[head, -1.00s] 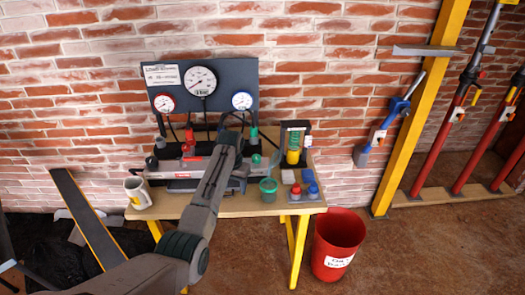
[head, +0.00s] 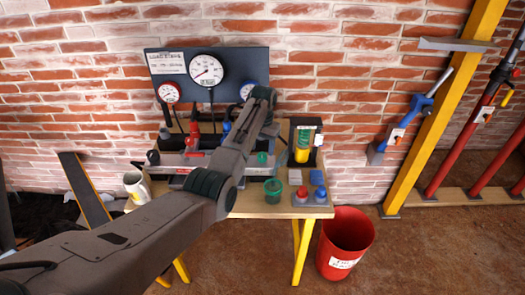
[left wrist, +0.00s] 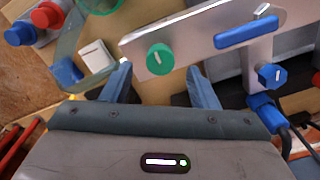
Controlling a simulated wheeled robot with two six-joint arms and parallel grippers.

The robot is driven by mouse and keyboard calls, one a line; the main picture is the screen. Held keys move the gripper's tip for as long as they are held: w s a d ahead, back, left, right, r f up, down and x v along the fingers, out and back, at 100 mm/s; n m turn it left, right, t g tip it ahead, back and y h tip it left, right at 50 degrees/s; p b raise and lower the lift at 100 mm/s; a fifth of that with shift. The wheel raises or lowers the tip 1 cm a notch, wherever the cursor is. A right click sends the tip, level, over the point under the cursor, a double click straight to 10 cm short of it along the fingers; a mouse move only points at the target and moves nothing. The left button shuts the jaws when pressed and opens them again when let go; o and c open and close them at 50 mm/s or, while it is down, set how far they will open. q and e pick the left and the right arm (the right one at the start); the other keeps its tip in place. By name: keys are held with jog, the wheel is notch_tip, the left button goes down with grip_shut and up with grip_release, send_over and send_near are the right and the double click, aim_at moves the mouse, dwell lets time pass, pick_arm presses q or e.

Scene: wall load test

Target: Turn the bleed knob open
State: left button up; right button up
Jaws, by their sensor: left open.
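A round green knob (left wrist: 159,59) with a white mark sits on a pale metal bar in the left wrist view. It also shows in the head view (head: 262,158), at the front of the grey rig (head: 190,162) on the table. My left gripper (left wrist: 160,78) is open and empty, its two blue fingers on either side of the green knob in the picture; I cannot tell how far above it they are. A blue knob (left wrist: 271,75) and a blue lever (left wrist: 246,31) are to its right. In the head view my left arm hides part of the rig. My right gripper is out of view.
A gauge panel (head: 165,64) stands behind the rig. A green tub (head: 273,186), a red cap (head: 302,193), a blue cap (head: 320,193) and a mug (head: 135,188) are on the table. A red bucket (head: 345,245) stands on the floor at right.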

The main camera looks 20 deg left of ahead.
aim_at(262, 155)
pick_arm(q)
notch_tip(262, 155, down, 3)
jog(key=shift+w+f, duration=0.1)
jog(key=shift+f, duration=0.2)
jog(key=c, duration=1)
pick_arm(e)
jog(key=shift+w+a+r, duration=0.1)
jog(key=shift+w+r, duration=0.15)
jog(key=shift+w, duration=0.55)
